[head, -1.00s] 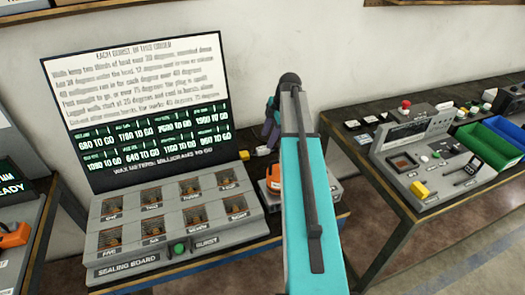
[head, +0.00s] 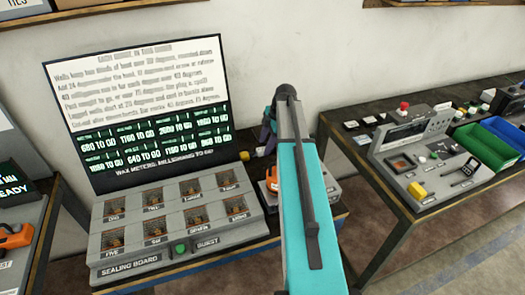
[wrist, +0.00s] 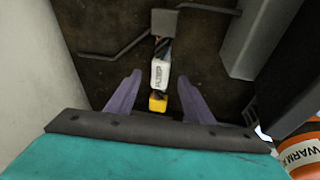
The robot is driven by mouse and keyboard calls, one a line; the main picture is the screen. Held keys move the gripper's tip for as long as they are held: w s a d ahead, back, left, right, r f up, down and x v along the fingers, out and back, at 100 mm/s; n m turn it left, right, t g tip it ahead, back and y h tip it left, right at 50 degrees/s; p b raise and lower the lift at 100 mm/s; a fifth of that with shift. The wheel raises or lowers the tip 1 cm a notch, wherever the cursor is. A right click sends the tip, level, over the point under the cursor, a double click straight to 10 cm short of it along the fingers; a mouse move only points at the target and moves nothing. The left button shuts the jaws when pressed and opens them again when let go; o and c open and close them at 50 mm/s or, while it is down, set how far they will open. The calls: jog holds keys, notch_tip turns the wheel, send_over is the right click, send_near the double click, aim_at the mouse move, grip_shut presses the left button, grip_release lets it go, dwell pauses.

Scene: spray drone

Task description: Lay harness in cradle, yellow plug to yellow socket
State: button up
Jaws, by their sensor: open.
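In the head view my gripper (head: 268,138) is mostly hidden behind my teal arm, beside the sealing board. I cannot pick out the cradle or a yellow socket with certainty.
The sealing board (head: 180,222) and its screen stand left of my arm. An orange-and-white warm container (wrist: 300,152) is close at lower right in the wrist view. A console with a yellow block (head: 417,190) and blue and green bins (head: 485,147) are on the right bench.

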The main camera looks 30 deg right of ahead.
jog(key=shift+p+x, duration=0.3)
jog(key=shift+x, duration=0.85)
grip_shut()
